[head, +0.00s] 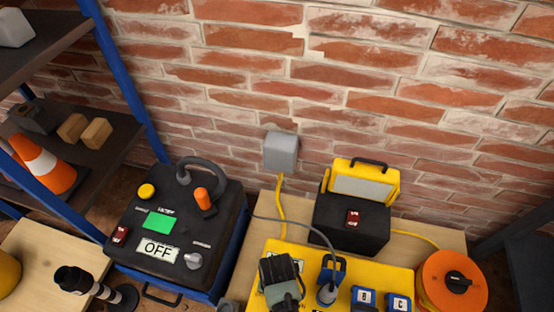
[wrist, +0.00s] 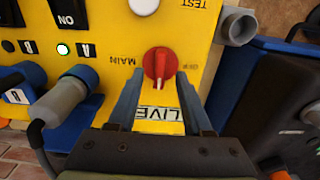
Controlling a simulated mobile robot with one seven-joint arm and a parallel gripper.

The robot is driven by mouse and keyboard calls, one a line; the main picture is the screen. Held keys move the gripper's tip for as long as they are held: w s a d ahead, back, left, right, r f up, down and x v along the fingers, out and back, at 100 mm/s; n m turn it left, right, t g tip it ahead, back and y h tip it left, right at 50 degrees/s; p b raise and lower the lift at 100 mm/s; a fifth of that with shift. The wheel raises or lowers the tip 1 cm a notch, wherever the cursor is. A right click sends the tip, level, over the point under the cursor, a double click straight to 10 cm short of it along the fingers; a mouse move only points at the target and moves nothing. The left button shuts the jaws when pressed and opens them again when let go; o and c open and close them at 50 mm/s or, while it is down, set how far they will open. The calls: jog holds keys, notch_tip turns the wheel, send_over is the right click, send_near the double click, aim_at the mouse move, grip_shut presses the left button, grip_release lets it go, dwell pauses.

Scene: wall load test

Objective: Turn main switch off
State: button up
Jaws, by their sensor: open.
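The red main switch (wrist: 158,65) is a round knob on the yellow panel (wrist: 115,35) in the wrist view. Its grip ridge stands upright in that picture. An upside-down MAIN label is beside it, with a small label, apparently OFF, on its other side. An upside-down LIVE display (wrist: 157,113) lies below it. My gripper (wrist: 157,76) is open, with its blue fingers on either side of the knob. I cannot tell whether they touch it. In the head view my gripper (head: 282,282) is over the yellow panel (head: 322,262) and hides the knob.
Blue plugs (head: 330,280) and a grey cable are right of my gripper. A black box (head: 350,222) with a yellow lamp stands behind. An orange reel (head: 452,283) is at right. A black control box (head: 165,262) showing OFF stands left.

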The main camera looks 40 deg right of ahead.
jog(key=shift+f, duration=0.95)
jog(key=shift+c, duration=0.2)
grip_shut()
